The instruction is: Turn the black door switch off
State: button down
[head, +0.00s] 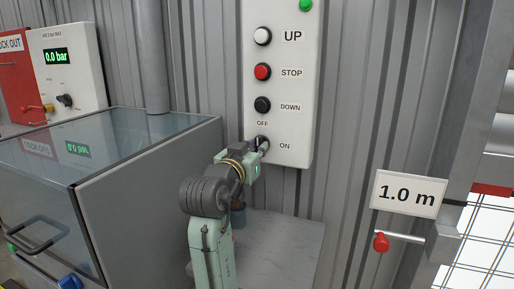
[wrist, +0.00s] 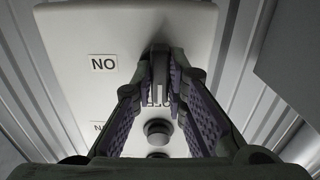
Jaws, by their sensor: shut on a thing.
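The black door switch (head: 264,141) is at the bottom of a pale control panel (head: 285,20), with OFF above it and ON to its right. My gripper (head: 259,148) reaches it from the lower left and partly hides it in the head view. In the wrist view, the panel is upside down. My gripper (wrist: 160,75) is shut on the switch handle (wrist: 159,66), with a purple pad on each side. The OFF label is partly hidden between the fingers. I cannot tell for sure which label the handle points to.
Above the switch are a black DOWN button (head: 262,105), a red STOP button (head: 262,72) and a white UP button (head: 262,36). A glass-topped grey cabinet (head: 150,190) stands left of my arm. A 1.0 m sign (head: 408,194) and red-knobbed lever (head: 381,242) are at right.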

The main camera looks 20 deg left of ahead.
jog(key=c, duration=1.6)
grip_release()
jog(key=s, duration=1.2)
jog(key=shift+a, duration=0.2)
